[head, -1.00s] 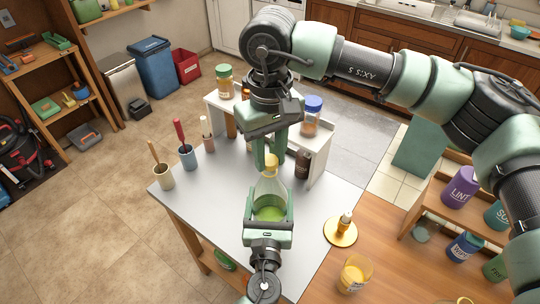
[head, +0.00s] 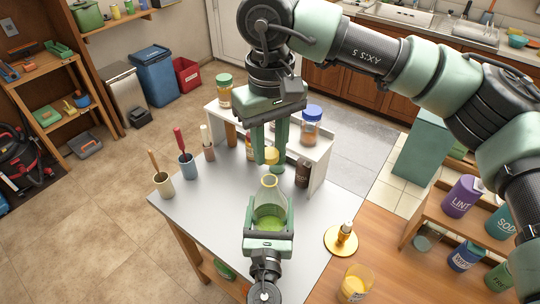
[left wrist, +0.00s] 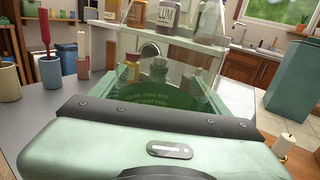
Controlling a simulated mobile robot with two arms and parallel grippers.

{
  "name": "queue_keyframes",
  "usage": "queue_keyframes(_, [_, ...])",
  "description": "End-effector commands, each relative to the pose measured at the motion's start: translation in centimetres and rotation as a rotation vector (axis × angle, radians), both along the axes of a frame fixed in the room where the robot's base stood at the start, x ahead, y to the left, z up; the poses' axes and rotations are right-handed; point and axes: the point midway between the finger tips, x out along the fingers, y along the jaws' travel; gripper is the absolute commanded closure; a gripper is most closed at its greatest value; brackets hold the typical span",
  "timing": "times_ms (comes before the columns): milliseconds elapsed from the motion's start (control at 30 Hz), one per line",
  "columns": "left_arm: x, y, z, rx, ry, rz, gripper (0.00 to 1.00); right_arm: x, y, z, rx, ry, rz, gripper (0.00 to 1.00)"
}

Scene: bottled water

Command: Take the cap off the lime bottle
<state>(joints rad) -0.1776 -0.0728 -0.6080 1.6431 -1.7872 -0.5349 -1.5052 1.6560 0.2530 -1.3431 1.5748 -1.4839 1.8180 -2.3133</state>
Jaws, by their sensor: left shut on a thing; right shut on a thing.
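The lime bottle (head: 268,214) is clear, with green liquid low inside. It stands upright, its neck bare and open at the top. My left gripper (head: 269,208) is shut around its body from the near side. The bottle also shows in the left wrist view (left wrist: 160,94), behind the gripper's green body, which hides its lower part. The yellow cap (head: 271,156) is off the neck, a short gap above it. My right gripper (head: 270,160) points down from above and is shut on the cap.
A white shelf (head: 318,160) with jars stands at the table's back. Several cups with handled tools, including a blue cup (head: 187,166), line the left edge.

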Motion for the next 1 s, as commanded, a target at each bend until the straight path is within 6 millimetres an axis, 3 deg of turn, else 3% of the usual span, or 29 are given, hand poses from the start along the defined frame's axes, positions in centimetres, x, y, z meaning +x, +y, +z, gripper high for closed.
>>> queue_keyframes(233, [-0.1, 0.0, -0.4, 0.001, 0.007, -0.001, 1.0, 0.0, 0.0, 0.5, -0.001, 0.0, 0.001, 1.0])
queue_keyframes(267, [-0.1, 0.0, -0.4, 0.001, 0.007, -0.001, 0.18, 0.0, 0.0, 0.5, -0.001, 0.0, 0.001, 1.0])
queue_keyframes(333, [-0.1, 0.0, -0.3, 0.001, 0.006, 0.0, 0.0, 0.0, 0.0, 0.5, -0.001, 0.0, 0.001, 1.0])
queue_keyframes(667, [-0.7, 0.0, -0.3, 0.0, 0.003, -0.001, 0.0, 0.0, 0.0, 0.3, 0.0, 0.001, 0.001, 1.0])
queue_keyframes(1000, [-7.2, 0.5, -0.6, 0.0, 0.006, -0.002, 0.0, 0.0, 0.0, -1.7, -0.001, 0.0, 0.001, 1.0])
